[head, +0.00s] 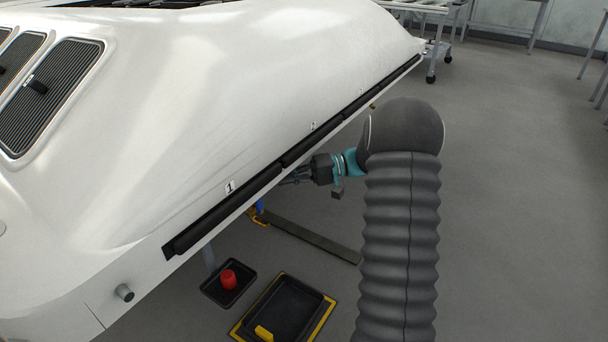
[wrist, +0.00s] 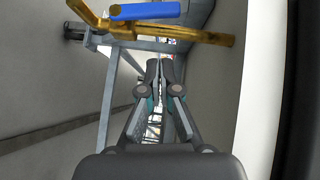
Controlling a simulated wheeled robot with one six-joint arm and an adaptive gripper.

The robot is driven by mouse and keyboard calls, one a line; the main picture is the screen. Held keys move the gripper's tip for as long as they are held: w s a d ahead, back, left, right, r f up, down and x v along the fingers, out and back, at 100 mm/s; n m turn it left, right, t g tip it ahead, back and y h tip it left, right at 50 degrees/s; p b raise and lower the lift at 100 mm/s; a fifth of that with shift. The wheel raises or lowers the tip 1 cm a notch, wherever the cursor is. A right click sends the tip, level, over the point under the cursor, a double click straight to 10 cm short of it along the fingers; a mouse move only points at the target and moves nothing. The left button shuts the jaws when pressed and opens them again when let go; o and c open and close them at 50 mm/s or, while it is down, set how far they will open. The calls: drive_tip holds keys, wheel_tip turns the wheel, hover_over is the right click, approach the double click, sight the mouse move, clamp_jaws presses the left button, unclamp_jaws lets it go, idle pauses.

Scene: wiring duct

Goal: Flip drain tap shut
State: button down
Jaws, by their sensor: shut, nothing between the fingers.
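The drain tap is a brass pipe (wrist: 195,35) with a blue lever handle (wrist: 146,11), at the top of the wrist view. The lever lies roughly along the brass pipe, a little above it in the picture. In the head view a small blue and yellow piece, apparently the tap (head: 259,209), hangs under the white body's lower edge. My gripper (wrist: 166,65) is shut and empty, its fingertips just below the brass pipe in the wrist picture. I cannot tell how far apart they are in depth. In the head view my gripper (head: 286,180) is partly hidden beneath the edge.
On the floor are a black tray (head: 210,293) holding a red cup (head: 228,280) and a yellow-edged black tray (head: 290,318). A grey bar (head: 315,240) crosses below. Floor is free at right.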

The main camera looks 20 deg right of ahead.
sight(258, 202)
drive_tip(key=a, duration=0.1)
drive_tip(key=s+a, duration=0.1)
drive_tip(key=a, duration=0.1)
drive_tip(key=s+a+f, duration=0.1)
drive_tip(key=a, duration=0.1)
drive_tip(key=shift+d+r, duration=0.1)
drive_tip(key=shift+d, duration=0.05)
idle(0.4)
